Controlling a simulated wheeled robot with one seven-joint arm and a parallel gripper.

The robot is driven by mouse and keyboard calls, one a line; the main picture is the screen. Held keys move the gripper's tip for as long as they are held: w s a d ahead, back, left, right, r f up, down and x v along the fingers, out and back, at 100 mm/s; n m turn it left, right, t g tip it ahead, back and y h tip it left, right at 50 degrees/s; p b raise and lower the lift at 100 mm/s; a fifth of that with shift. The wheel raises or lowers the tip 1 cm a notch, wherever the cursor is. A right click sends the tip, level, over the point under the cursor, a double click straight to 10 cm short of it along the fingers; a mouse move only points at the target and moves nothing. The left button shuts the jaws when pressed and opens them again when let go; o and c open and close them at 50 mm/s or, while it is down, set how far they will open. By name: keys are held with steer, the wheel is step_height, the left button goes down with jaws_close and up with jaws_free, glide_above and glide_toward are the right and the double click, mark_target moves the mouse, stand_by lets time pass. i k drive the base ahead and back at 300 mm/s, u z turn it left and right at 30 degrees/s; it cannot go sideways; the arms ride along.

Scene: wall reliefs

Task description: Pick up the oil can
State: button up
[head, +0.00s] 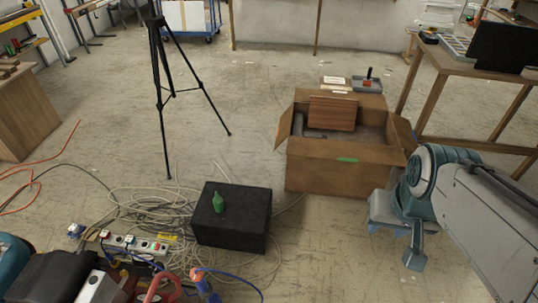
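A small green can with a narrow spout (219,202), which looks like the oil can, stands upright on top of a black box (230,233) on the floor, left of centre. My gripper (393,243) hangs from the arm at the right, well to the right of the can and in front of the cardboard box. Its finger parts look spread apart, with nothing seen between them. Nothing hides the can.
Cables (140,205) and a power strip (138,243) lie left of the black box. Tools crowd the lower left. A black tripod (158,85) stands behind; a wooden table (440,62) is at right.

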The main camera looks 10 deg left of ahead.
mark_target(217, 201)
steer(key=i, duration=1)
steer(key=u, duration=1.25)
steer(key=i, duration=0.6)
steer(key=u, duration=0.65)
